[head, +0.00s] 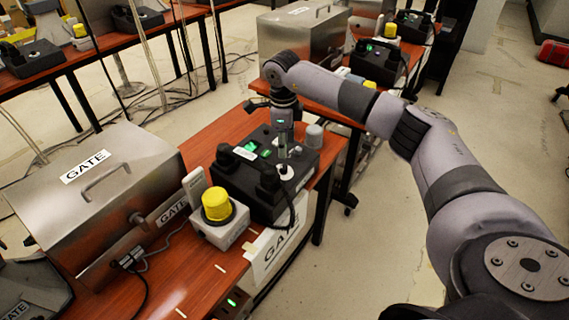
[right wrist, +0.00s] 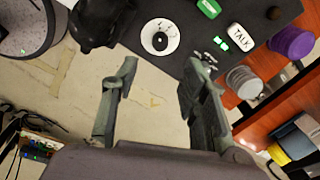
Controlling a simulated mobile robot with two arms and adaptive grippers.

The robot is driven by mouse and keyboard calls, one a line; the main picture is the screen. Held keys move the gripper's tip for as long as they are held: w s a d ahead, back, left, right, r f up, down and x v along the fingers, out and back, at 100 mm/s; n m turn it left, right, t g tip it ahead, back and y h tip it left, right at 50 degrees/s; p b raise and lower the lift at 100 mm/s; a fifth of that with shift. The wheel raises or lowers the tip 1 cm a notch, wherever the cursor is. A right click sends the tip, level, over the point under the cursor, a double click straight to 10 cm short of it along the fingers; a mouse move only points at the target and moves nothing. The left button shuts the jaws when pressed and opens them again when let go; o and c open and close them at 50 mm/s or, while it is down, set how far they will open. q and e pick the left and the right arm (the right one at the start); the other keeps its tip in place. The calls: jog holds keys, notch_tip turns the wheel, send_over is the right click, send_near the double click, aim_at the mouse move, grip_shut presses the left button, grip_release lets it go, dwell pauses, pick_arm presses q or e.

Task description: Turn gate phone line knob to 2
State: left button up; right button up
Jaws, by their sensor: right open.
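The gate phone (head: 256,205) is a black console on the wooden table, beside the metal case labelled GATE. A round white dial with a dark centre (head: 286,172) sits on its near right part; it looks like the line knob and also shows in the right wrist view (right wrist: 160,37). Its setting is too small to read. My right gripper (head: 283,153) is over the console close to the dial. In the right wrist view my right gripper (right wrist: 163,75) has its fingers apart with nothing between them, and the dial lies beyond the fingertips. My left gripper is out of view.
A grey cylindrical knob (head: 313,135) stands at the console's right; it also shows in the wrist view (right wrist: 244,81). A yellow knob on a white box (head: 217,204) stands left of the phone. The metal GATE case (head: 95,190) fills the table's left.

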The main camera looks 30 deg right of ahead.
aim_at(284, 167)
jog(key=f, duration=0.9)
jog(key=shift+w+d+f+p, duration=0.25)
jog(key=shift+w+p, duration=0.1)
jog(key=shift+c, duration=0.2)
grip_shut()
